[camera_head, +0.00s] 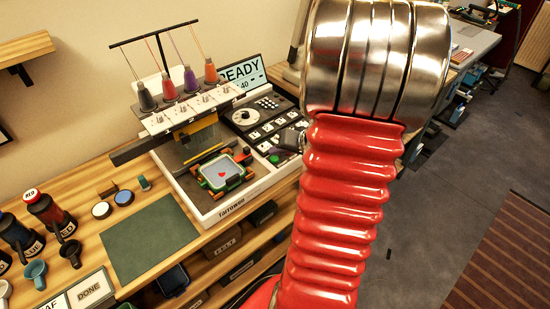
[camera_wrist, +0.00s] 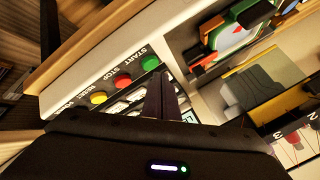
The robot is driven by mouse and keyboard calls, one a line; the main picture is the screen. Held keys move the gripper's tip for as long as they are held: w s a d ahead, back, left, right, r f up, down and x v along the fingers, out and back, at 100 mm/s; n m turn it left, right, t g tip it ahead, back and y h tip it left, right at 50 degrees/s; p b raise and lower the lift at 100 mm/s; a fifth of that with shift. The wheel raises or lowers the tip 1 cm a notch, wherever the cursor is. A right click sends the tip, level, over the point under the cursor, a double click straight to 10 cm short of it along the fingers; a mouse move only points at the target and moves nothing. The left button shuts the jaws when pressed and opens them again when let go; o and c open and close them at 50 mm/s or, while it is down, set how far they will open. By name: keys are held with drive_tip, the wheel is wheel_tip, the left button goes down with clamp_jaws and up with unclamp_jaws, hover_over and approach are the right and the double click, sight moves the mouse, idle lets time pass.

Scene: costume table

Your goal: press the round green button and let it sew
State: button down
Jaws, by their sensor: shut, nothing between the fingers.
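The round green button (camera_wrist: 150,62), labelled START, sits on the machine's panel in the wrist view. It also shows at the panel's front in the head view (camera_head: 274,159). My gripper (camera_wrist: 160,80) is shut and empty, its dark fingertips close beside the green button in the picture. I cannot tell whether they touch anything. In the head view my red arm hides much of the gripper. The embroidery machine (camera_head: 207,215) has a display (camera_head: 241,73) reading READY. A hoop (camera_head: 221,172) with a red heart design lies under the needle head.
A red STOP button (camera_wrist: 122,80) and a yellow RESET button (camera_wrist: 98,98) line up with the green one. Thread cones (camera_head: 190,80) stand above the machine. A green mat (camera_head: 150,240), mugs and bottles are at the left. Bins sit on the shelf below.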

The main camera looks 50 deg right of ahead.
sight(277, 161)
drive_tip(key=shift+f, duration=0.8)
idle(1.4)
drive_tip(key=shift+r, duration=3.35)
